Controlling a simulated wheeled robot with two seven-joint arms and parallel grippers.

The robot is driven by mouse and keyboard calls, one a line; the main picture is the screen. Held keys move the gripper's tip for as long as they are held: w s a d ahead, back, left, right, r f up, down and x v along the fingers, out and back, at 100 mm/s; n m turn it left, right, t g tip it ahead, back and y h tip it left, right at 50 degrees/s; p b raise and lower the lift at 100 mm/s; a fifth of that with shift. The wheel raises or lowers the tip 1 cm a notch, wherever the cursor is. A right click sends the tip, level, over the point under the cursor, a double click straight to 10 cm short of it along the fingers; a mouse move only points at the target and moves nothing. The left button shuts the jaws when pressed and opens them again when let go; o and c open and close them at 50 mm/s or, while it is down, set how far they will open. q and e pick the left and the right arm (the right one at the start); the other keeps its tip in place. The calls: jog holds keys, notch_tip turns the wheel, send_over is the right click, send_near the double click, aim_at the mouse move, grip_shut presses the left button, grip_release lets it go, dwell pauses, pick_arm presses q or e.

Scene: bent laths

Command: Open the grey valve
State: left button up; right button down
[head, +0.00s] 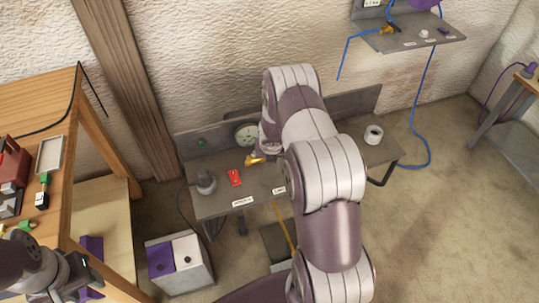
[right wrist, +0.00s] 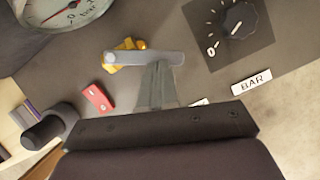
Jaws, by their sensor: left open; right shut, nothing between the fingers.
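The grey valve shows in the right wrist view as a flat grey lever (right wrist: 146,58) with a round pivot at its left end, over a brass body (right wrist: 125,45). The lever lies about level across the picture. In the head view the brass body (head: 255,160) peeks out left of my right arm, which hides the rest. My right gripper (right wrist: 160,72) is shut and empty, its fingertips at the near edge of the lever, right of the pivot; I cannot tell whether they touch it. My left gripper (head: 88,274) is open and empty at the lower left, away from the valve.
On the grey bench are a gauge (head: 246,134), a red switch (head: 235,177), a dark grey knob (head: 206,183) and a white ring-like object (head: 373,134). A black dial (right wrist: 238,18) sits right of the lever. A wooden table (head: 50,95) stands left; a purple-and-white box (head: 205,272) stands below.

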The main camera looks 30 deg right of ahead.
jog(key=shift+w+d+n+y+p, duration=0.2)
jog(key=shift+d+n+y+p, duration=0.1)
jog(key=shift+n+p, duration=0.3)
jog(key=shift+w+d+n+y+p, duration=0.2)
jog(key=shift+d+n+p, duration=0.15)
jog(key=shift+n, duration=0.35)
jog(key=shift+w+d+n+t+p, duration=0.2)
jog(key=shift+w+n+t+p, duration=0.1)
jog(key=shift+n+p, duration=0.4)
jog(key=shift+a, duration=0.1)
dwell(0.3)
